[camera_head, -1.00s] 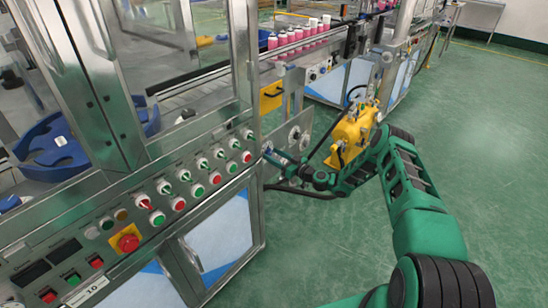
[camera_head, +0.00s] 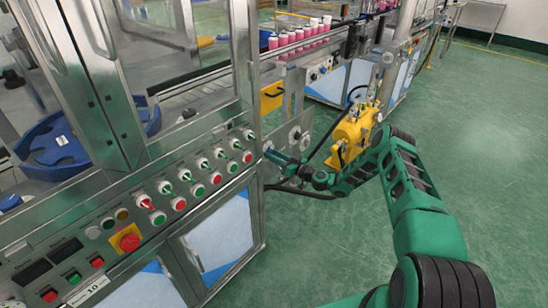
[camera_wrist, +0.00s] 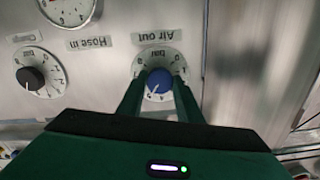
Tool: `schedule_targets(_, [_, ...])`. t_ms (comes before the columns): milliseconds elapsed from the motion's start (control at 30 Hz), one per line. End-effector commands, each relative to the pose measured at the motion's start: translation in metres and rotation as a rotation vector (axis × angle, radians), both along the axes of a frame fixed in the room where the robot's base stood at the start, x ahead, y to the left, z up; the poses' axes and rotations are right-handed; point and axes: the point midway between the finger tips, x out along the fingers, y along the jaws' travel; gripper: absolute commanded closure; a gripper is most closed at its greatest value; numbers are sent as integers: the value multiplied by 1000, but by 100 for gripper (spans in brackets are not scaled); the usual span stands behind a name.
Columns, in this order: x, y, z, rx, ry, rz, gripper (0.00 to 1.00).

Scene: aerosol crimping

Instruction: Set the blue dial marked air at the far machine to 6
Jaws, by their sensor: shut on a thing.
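The blue dial (camera_wrist: 158,80) sits on a grey panel under a label reading "Air out", upside down in the wrist view. A round white scale marked "bar" surrounds it. A light pointer mark shows on the knob's lower side, near small digits that I cannot read surely. My gripper (camera_wrist: 158,86) has one dark green finger on each side of the knob and is shut on it. In the head view my gripper (camera_head: 268,150) reaches the panel (camera_head: 297,135) beyond the near machine. The blue dial is too small to make out there.
A black dial (camera_wrist: 31,79) and a round gauge (camera_wrist: 68,8) are on the same panel. A yellow device (camera_head: 355,130) stands close behind my forearm. The near machine's button console (camera_head: 165,190) is at left. Green floor is free at right.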

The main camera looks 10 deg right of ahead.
Motion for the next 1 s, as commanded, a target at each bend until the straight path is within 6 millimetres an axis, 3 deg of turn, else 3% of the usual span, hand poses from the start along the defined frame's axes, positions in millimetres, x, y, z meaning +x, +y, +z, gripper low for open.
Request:
schedule_targets(600, [3, -6, 0, 325, 235, -15, 90])
schedule_targets(1000, [3, -7, -1, 393, 286, -17, 90])
